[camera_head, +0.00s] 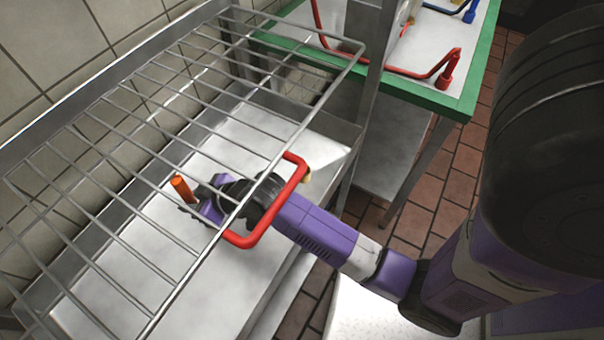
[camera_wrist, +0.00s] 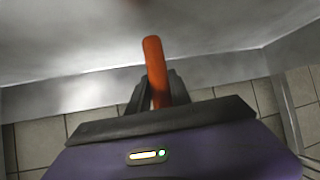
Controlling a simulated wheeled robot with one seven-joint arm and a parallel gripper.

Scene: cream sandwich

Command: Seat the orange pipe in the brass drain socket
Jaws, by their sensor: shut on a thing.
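The orange pipe (camera_head: 181,188) is held in my gripper (camera_head: 193,202), its orange end sticking up past the fingers, under the wire rack. In the wrist view the pipe (camera_wrist: 153,62) stands between the two dark fingers of my gripper (camera_wrist: 158,92), reaching beyond them toward a grey metal surface. A small brass-coloured bit (camera_head: 307,174) shows just right of the red handle in the head view, mostly hidden; I cannot tell whether it is the drain socket. No other brass socket is visible.
A wire rack (camera_head: 128,205) lies above the steel basin surface (camera_head: 205,262) and my gripper. A red bent bar (camera_head: 294,178) at the rack's edge passes over my arm, close to it. A green-edged table (camera_head: 470,92) with red piping (camera_head: 446,72) stands behind.

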